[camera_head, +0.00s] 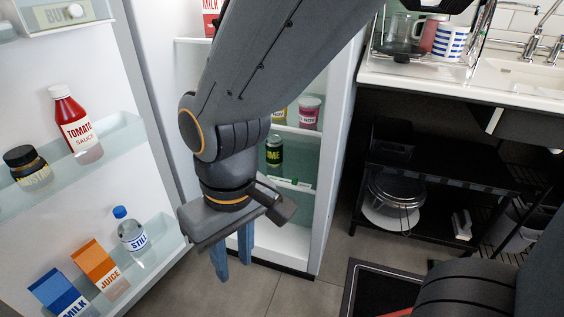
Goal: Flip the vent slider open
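My gripper (234,268) hangs down in front of the open fridge, its two blue fingers apart with nothing visible between them. A small pale strip with green marks (291,183) sits at the front of a fridge shelf, to the right of and above my fingertips. It may be the vent slider, but it is too small to tell, and its setting cannot be read. My gripper is apart from it in the picture. My arm hides much of the fridge interior.
The open fridge door (130,90) stands at left, holding a tomato sauce bottle (75,125), a dark-lidded jar (28,168), a water bottle (130,232) and cartons. A black rack (440,180) is at right. Some floor (345,255) is clear.

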